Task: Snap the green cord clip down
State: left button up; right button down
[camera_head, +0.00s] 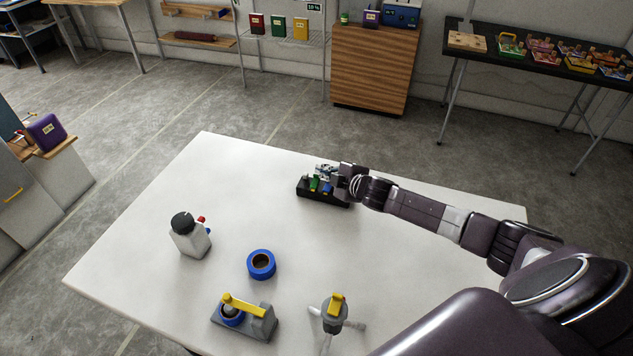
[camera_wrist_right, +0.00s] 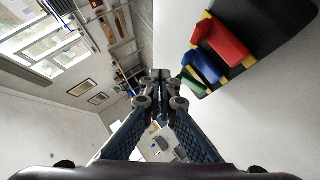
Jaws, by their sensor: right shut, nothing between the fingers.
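A black block (camera_head: 310,194) stands at the far side of the white table, with a green cord clip (camera_head: 314,184) and a blue clip (camera_head: 327,189) showing on it. In the right wrist view the block (camera_wrist_right: 272,22) carries a red clip (camera_wrist_right: 220,40), a blue clip (camera_wrist_right: 205,66) and the green clip (camera_wrist_right: 190,82), with yellow parts beside them. My right gripper (camera_wrist_right: 163,78) is shut and empty, its fingertips just beside the green clip in that picture. In the head view the right gripper (camera_head: 328,171) is at the block's far side; contact cannot be told. My left gripper is out of view.
On the white table (camera_head: 150,260) are a grey bottle-like container (camera_head: 189,239), a blue tape roll (camera_head: 261,264), a tape dispenser (camera_head: 262,324) and a grey stand with a yellow top (camera_head: 335,315). The table between them and the block is clear.

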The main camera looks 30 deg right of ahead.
aim_at(323, 187)
jog(key=shift+a+f, duration=0.1)
jog(key=shift+a, duration=0.05)
jog(key=shift+s+a+f, duration=0.25)
jog(key=shift+s+a, duration=0.2)
jog(key=shift+s, duration=0.05)
jog(key=shift+r, duration=0.1)
jog(key=r+p, duration=0.4)
jog(key=shift+s+d+r+p, duration=0.15)
jog(key=shift+d+r+p, duration=0.05)
jog(key=shift+r+p, duration=0.15)
jog(key=s+d+r+b, duration=0.1)
jog(key=s+d+r, duration=0.3)
jog(key=s+r, duration=0.1)
jog(key=shift+r+b, duration=0.35)
jog(key=shift+r, duration=0.25)
jog(key=shift+s+d, duration=0.1)
jog(key=shift+d, duration=0.05)
